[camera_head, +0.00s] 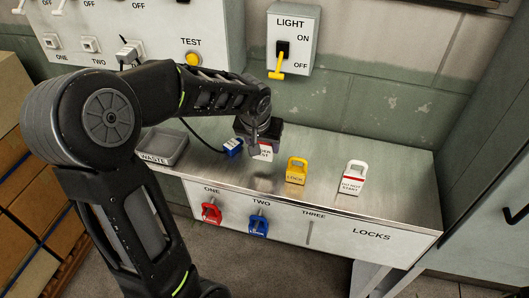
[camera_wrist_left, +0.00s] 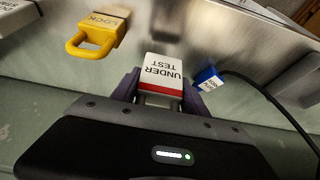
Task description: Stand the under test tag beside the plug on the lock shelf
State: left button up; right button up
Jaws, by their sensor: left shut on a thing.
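The under test tag (camera_wrist_left: 162,70) is white with a red band and black lettering. My left gripper (camera_wrist_left: 163,90) is shut on it, with a finger on each side. In the head view the tag (camera_head: 266,149) is partly hidden below my left gripper (camera_head: 263,135), over the back of the steel lock shelf (camera_head: 330,205). I cannot tell whether it touches the shelf. The blue plug (camera_head: 233,147) lies on the shelf just left of the tag, its black cord running back left. The plug also shows right of the tag in the left wrist view (camera_wrist_left: 208,77). My right gripper is not in view.
A yellow lock (camera_head: 296,172) and a white "do not start" tag (camera_head: 353,177) stand right of the held tag. A grey waste tray (camera_head: 165,148) is at the shelf's left. Red (camera_head: 211,213) and blue (camera_head: 258,225) locks hang on the front. The shelf's right end is clear.

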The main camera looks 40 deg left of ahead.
aim_at(263, 153)
pick_arm(q)
jog(key=shift+f, duration=1.9)
jog(key=shift+f, duration=0.15)
jog(key=o, duration=1.4)
